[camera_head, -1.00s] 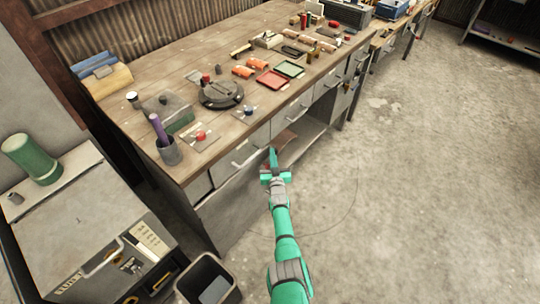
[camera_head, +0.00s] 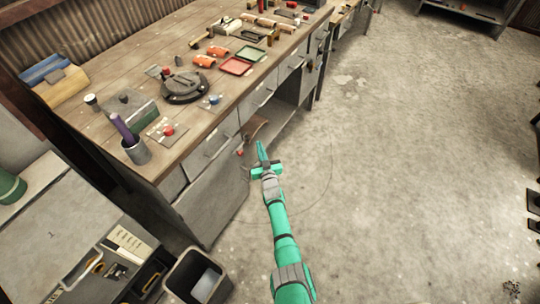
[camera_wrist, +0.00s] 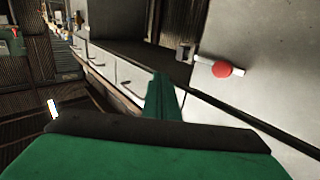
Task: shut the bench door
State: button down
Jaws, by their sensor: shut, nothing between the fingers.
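The workbench (camera_head: 140,75) runs from the lower left to the upper right in the head view. A grey door-like panel (camera_head: 212,202) stands low at its near end, with a dark open space beside it under the drawers. How far the panel is swung cannot be told. In the wrist view a pale panel (camera_wrist: 270,60) carries a white bar with a red knob (camera_wrist: 222,70); a dark gap lies left of it. My gripper (camera_head: 262,150) is shut and empty, in front of the open space. It also shows in the wrist view (camera_wrist: 164,95), apart from the red knob.
Drawers with bar handles (camera_head: 215,146) line the bench front. A waste bin (camera_head: 198,280) stands on the floor at its near corner. A grey cabinet (camera_head: 60,225) is at the lower left.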

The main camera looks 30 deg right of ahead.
jog(key=s+d, duration=0.2)
jog(key=s, duration=0.3)
jog(key=shift+s+d, duration=0.25)
jog(key=shift+s, duration=0.1)
